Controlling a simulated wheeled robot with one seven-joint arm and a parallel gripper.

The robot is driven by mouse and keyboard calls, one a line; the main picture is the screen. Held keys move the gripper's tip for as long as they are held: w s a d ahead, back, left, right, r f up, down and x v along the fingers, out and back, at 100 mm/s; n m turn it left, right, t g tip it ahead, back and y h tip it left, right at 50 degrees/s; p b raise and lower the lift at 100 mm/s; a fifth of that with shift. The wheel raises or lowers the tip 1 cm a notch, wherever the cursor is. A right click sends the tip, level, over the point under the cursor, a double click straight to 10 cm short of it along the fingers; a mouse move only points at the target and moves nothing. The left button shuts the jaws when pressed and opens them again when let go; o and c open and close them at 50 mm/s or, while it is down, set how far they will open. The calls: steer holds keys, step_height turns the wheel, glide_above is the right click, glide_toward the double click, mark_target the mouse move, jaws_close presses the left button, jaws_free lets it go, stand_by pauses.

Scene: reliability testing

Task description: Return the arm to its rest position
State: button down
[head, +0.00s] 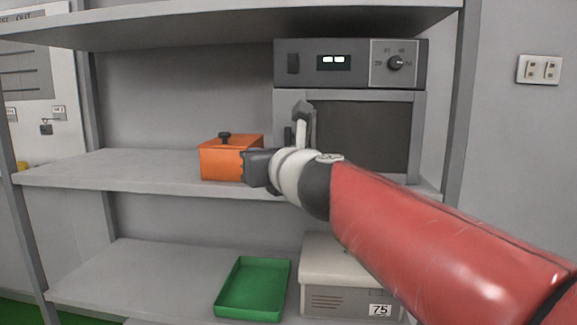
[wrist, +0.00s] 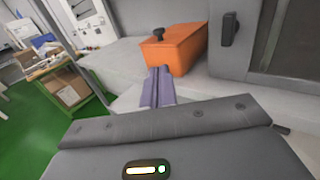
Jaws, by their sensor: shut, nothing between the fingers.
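My red arm reaches in from the lower right of the head view toward the middle shelf. My gripper shows in the wrist view (wrist: 157,72), where its two fingers lie together with nothing between them. In the head view the wrist hides the fingers. An orange box (head: 222,160) with a black knob on top stands on the middle shelf, just left of my wrist. It also shows in the wrist view (wrist: 178,50), just beyond the fingertips. I cannot tell whether the fingers touch it.
A grey oven-like unit (head: 350,62) with a dial stands right behind my wrist. A green tray (head: 252,288) and a pale box labelled 75 (head: 345,262) sit on the lower shelf. The middle shelf (head: 110,168) is clear at left.

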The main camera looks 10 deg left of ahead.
steer(key=s+d+f+n+g+h, duration=0.2)
steer(key=s+d+f+n+h, duration=0.2)
steer(key=s+d+f+n, duration=0.3)
steer(key=s+d+f+n+g+h, duration=0.3)
steer(key=s+d+f+n, duration=0.5)
steer(key=d+f+n, duration=0.3)
steer(key=s+d+f+n+g+h, duration=0.2)
steer(key=s+d+f+n+h, duration=0.3)
steer(key=d+f, duration=0.9)
steer(key=s+d+n, duration=0.1)
steer(key=s+n, duration=0.1)
steer(key=n, duration=0.2)
steer(key=shift+s+d+g, duration=0.15)
steer(key=shift+d+g, duration=0.2)
steer(key=shift+g, duration=0.05)
steer(key=c, duration=2.2)
jaws_free()
steer(key=shift+f, duration=0.1)
